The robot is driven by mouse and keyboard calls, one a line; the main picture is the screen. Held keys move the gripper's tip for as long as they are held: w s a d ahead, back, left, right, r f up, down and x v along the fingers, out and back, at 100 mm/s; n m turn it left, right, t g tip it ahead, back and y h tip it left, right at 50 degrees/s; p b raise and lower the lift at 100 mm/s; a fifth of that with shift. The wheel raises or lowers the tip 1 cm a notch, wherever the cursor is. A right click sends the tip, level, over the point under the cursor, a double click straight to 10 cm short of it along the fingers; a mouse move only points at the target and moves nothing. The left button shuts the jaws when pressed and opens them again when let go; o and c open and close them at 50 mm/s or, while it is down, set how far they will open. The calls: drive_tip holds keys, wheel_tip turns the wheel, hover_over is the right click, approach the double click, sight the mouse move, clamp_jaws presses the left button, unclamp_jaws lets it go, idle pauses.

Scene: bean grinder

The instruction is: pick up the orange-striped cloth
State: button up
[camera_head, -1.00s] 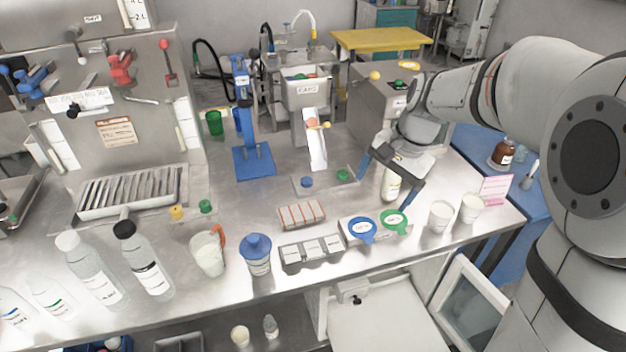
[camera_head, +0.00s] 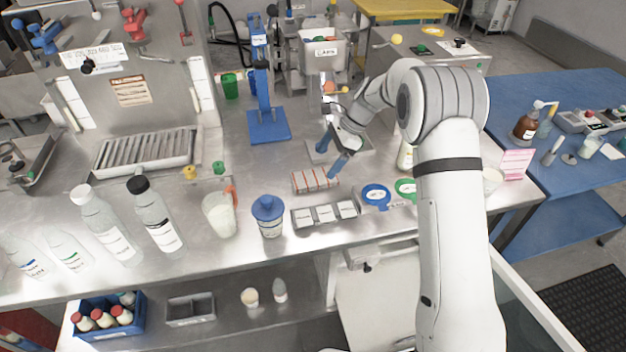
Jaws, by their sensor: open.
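The orange-striped cloth (camera_head: 313,181) lies folded on the steel bench, behind the grey tray of white labelled blocks. My gripper (camera_head: 330,157) is open, its blue-tipped fingers pointing down. One fingertip shows just behind and above the right end of the cloth, the other farther back. The gripper appears empty. I cannot tell whether a finger touches the cloth.
The grey tray (camera_head: 325,215) sits in front of the cloth, with a blue-lidded cup (camera_head: 268,216) to its left. Blue (camera_head: 376,196) and green (camera_head: 405,187) round items lie to the right. A blue stand (camera_head: 266,125) is behind. Bench is bare left of the cloth.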

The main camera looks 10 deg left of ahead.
sight(316, 177)
drive_tip(key=p+x, duration=0.1)
drive_tip(key=x, duration=0.5)
drive_tip(key=shift+s+f, duration=0.2)
drive_tip(key=shift+f, duration=0.05)
drive_tip(key=shift+d, duration=0.1)
drive_tip(key=c, duration=1.1)
